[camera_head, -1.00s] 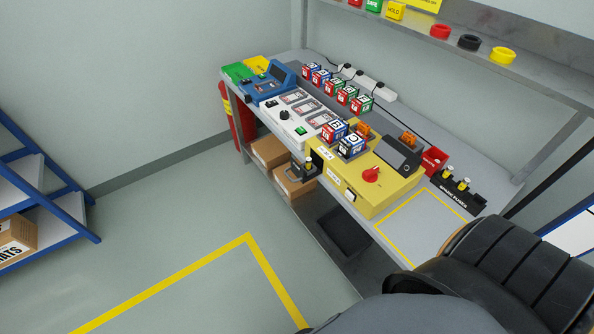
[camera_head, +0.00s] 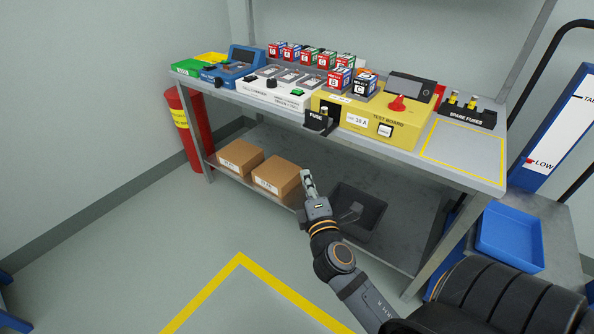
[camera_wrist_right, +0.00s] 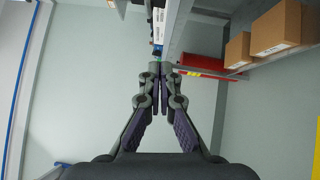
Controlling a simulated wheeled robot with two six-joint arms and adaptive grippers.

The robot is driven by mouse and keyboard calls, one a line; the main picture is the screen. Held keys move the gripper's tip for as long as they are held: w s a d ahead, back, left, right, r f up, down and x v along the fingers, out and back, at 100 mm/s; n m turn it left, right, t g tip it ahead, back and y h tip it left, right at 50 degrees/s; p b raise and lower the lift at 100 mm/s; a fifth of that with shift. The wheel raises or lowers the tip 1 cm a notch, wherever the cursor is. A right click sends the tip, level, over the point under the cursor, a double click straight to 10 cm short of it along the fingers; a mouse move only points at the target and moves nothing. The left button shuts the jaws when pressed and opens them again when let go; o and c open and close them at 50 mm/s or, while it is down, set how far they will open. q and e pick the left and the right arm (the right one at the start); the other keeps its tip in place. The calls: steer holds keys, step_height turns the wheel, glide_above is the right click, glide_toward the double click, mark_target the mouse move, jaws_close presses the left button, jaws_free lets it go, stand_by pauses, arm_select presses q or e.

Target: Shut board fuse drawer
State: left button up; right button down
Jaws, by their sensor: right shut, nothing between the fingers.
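The yellow test board (camera_head: 398,127) stands on the grey bench. Its black fuse drawer (camera_head: 317,123), marked FUSE, sticks out from the board's left front, with a fuse (camera_head: 324,112) upright in it. My right gripper (camera_head: 308,178) is below and in front of the drawer, near the bench's lower shelf, apart from the drawer. Its fingers are shut and empty; they also show in the right wrist view (camera_wrist_right: 160,75), pointing away. The drawer cannot be made out in the wrist view. My left gripper is not in view.
Brown boxes (camera_head: 278,178) and a dark bin (camera_head: 359,212) sit on the lower shelf. A spare fuse holder (camera_head: 468,113) stands right of the board. A blue tray (camera_head: 510,237) is at right. The floor in front is clear.

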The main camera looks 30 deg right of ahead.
steer(key=r, duration=0.1)
steer(key=p, duration=0.2)
glide_toward(305, 130)
steer(key=w+a, duration=0.2)
steer(key=w, duration=0.2)
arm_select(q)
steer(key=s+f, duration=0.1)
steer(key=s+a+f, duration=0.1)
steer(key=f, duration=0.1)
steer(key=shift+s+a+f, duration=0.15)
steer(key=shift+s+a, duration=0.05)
arm_select(e)
steer(key=shift+h, duration=0.3)
steer(key=d, duration=0.2)
steer(key=w+d, duration=0.1)
steer(key=d, duration=0.1)
steer(key=shift+w, duration=0.25)
